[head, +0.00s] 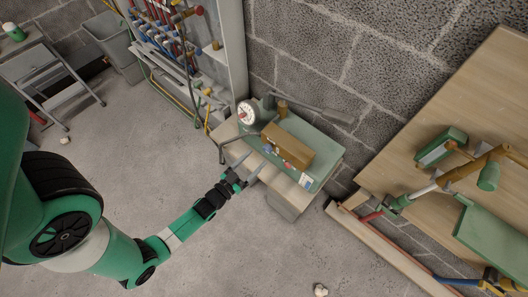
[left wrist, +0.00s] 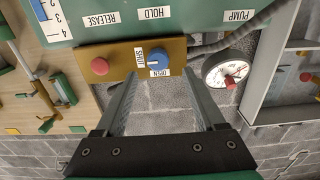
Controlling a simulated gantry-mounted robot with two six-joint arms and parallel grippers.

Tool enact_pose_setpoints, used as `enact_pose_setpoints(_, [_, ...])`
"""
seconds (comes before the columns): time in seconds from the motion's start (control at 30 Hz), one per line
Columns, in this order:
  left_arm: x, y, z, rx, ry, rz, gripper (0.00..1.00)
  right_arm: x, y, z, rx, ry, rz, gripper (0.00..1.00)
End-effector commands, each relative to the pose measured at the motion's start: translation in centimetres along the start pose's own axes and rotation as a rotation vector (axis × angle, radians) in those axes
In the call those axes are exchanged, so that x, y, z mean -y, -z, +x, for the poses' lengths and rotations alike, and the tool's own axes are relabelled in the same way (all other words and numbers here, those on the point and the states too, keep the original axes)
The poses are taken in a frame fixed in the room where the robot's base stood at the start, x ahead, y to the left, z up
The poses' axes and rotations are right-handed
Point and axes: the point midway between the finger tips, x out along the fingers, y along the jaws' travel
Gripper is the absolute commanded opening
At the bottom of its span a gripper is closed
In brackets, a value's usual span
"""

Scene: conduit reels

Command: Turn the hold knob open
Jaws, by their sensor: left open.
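The blue hold knob (left wrist: 159,57) sits on a brass plate (left wrist: 118,51) between the open fingers of my left gripper (left wrist: 162,85) in the left wrist view. SHUT is printed at the knob's left and OPEN below it. A small pale mark on the knob seems to lie on its left, toward SHUT. The fingers look apart from the knob, one on each side, with nothing held. In the head view the left gripper (head: 252,160) is at the front edge of the green bench unit (head: 325,152), and the knob (head: 268,148) is tiny. My right gripper is out of view.
A red button (left wrist: 99,66) under RELEASE is on the same plate, left of the knob. A round gauge (left wrist: 228,72) is to the right. A tan box (head: 287,145) stands on the unit. A wooden board with green parts (head: 440,150) is at the right. Floor in front is mostly clear.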

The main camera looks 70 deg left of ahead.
Motion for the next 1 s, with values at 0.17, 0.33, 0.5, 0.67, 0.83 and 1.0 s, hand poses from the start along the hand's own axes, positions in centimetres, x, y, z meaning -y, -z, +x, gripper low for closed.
enact_pose_setpoints(0.17, [0.0, -0.2, 3.7, -0.003, -0.001, 0.001, 0.71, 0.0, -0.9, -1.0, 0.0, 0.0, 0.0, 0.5])
enact_pose_setpoints(0.33, [0.0, -0.1, 5.4, -0.001, -0.001, 0.0, 0.71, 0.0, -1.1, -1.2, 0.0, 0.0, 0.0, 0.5])
enact_pose_setpoints(0.5, [0.0, 0.0, 5.5, 0.001, 0.0, 0.0, 0.71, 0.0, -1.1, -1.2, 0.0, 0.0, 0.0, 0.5])
enact_pose_setpoints(0.67, [0.0, 0.0, 5.5, 0.001, 0.0, 0.0, 0.61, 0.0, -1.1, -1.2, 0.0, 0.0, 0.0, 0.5])
enact_pose_setpoints(0.83, [0.0, 0.0, 5.5, 0.0, 0.0, 0.0, 0.3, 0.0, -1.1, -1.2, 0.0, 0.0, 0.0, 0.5])
enact_pose_setpoints(1.0, [0.0, 0.0, 5.5, 0.0, 0.0, 0.0, 0.0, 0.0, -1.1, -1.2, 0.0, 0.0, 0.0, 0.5])
